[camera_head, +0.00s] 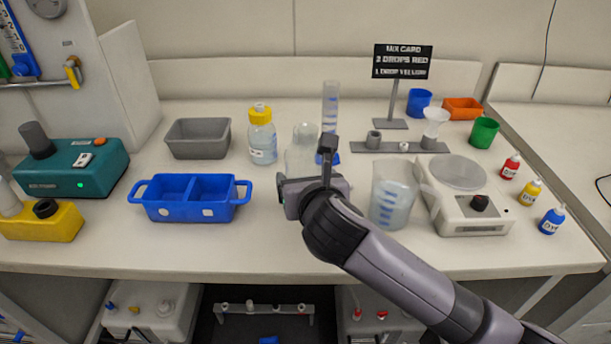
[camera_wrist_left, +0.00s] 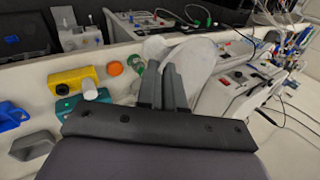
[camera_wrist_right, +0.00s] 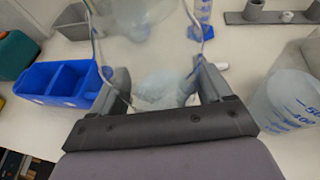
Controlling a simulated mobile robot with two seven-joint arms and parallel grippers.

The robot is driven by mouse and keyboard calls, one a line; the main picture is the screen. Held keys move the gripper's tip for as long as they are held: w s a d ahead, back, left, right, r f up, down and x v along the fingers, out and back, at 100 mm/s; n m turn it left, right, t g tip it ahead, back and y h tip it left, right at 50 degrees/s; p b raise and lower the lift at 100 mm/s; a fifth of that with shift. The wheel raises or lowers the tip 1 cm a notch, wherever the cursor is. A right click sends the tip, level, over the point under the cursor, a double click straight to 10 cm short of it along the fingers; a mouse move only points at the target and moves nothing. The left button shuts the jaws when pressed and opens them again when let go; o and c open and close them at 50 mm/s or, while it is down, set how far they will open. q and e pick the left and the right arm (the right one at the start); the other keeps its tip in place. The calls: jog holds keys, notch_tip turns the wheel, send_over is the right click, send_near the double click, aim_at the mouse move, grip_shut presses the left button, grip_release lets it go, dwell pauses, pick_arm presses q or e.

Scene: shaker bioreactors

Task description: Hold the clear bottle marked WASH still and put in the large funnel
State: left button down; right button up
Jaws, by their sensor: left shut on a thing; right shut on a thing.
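A clear bottle (camera_head: 302,150) stands upright on the bench behind my right gripper (camera_head: 308,182). In the right wrist view my right gripper (camera_wrist_right: 158,85) is shut around the clear bottle (camera_wrist_right: 150,50), a finger on each side, with liquid visible inside. No WASH lettering is readable. My left gripper (camera_wrist_left: 168,75) is out of the head view. Its fingers are close together on a pale translucent piece, likely the large funnel (camera_wrist_left: 197,62), whose broad round part shows beyond the fingertips. A smaller white funnel (camera_head: 436,119) sits in the grey rack (camera_head: 372,148).
A measuring cylinder (camera_head: 331,100) stands close behind the bottle, and a large beaker (camera_head: 391,205) and balance (camera_head: 470,215) stand to its right. A yellow-capped bottle (camera_head: 262,140) and blue divided tray (camera_head: 170,212) are on its left. Dropper bottles (camera_head: 533,191) line the right edge.

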jog(key=shift+f+b, duration=1.35)
jog(key=shift+f, duration=3)
jog(key=o, duration=1.2)
jog(key=shift+c, duration=0.2)
jog(key=shift+f, duration=0.1)
jog(key=c, duration=1.3)
